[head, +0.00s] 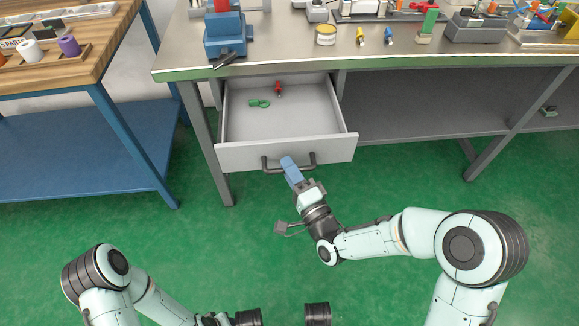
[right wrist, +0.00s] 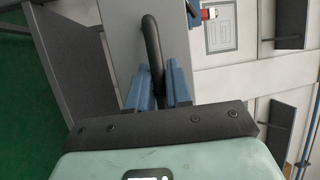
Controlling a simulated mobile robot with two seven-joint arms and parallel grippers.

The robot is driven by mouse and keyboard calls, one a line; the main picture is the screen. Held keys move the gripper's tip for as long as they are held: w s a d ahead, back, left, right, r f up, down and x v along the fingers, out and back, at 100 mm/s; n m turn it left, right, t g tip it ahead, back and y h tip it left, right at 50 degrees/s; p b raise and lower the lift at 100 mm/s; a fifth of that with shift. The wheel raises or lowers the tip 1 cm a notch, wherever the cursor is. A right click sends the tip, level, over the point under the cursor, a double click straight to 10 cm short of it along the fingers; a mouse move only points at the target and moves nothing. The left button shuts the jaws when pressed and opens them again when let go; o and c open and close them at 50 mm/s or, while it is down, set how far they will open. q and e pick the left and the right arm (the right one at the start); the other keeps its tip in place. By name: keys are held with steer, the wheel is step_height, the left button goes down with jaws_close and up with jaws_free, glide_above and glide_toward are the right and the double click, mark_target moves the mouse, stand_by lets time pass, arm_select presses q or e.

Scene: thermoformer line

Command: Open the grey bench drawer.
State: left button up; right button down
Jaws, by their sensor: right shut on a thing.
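The grey bench drawer (head: 240,154) is pulled out from under the bench, and its inside shows in the head view. A dark bar handle (head: 307,168) runs along its front. My right gripper (head: 288,162) is at the handle, its blue fingers shut on the bar. In the right wrist view the dark handle (right wrist: 152,45) passes between the blue fingers (right wrist: 162,88). My left arm shows at the lower left of the head view, but its gripper cannot be made out.
A green item (head: 259,103) and a red item (head: 278,88) lie in the drawer. The bench top (head: 285,55) holds a blue vise (head: 226,38) and several parts. A blue-framed wooden table (head: 95,62) stands at the left. Green floor in front is clear.

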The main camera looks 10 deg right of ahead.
steer(key=c, duration=1.1)
jaws_free()
arm_select(q)
steer(key=w+d+r+t+p, duration=0.1)
steer(key=w+d+r+p, duration=0.15)
steer(key=r+p, duration=0.35)
steer(key=s+d+r+g+h+p, duration=0.1)
steer(key=s+d+r, duration=0.1)
steer(key=s+r, duration=0.2)
steer(key=shift+s+m, duration=0.25)
steer(key=shift+m, duration=0.15)
arm_select(e)
steer(key=v, duration=1.3)
steer(key=shift+s+d+f, duration=0.1)
steer(key=shift+s, duration=0.05)
